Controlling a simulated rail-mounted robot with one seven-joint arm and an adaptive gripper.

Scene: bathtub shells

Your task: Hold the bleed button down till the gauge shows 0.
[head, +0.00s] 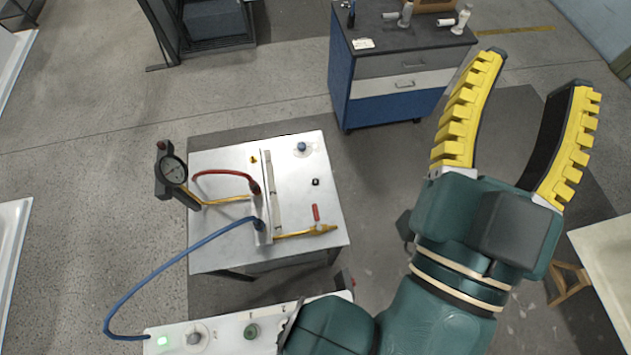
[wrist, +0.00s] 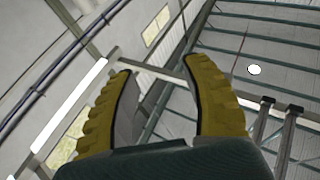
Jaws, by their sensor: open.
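A round dial gauge (head: 173,169) with a dark body stands at the left edge of a metal-topped bench (head: 220,245); its reading is too small to tell. A blue button (head: 301,147) sits on a round plate at the bench's far right. A small black part (head: 316,182) lies nearer. I cannot tell for certain which is the bleed button. My gripper (head: 542,70) is open and empty, raised to the right of the bench and apart from it. In the wrist view my gripper (wrist: 160,66) points at the ceiling, with nothing between its yellow fingers.
A red hose (head: 225,173), a blue hose (head: 160,279) and a yellow pipe with a red-handled valve (head: 316,213) are on the bench. A panel (head: 222,337) with a lit green lamp is in front. A blue cabinet (head: 390,110) stands behind; a pale tub edge (head: 607,250) is right.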

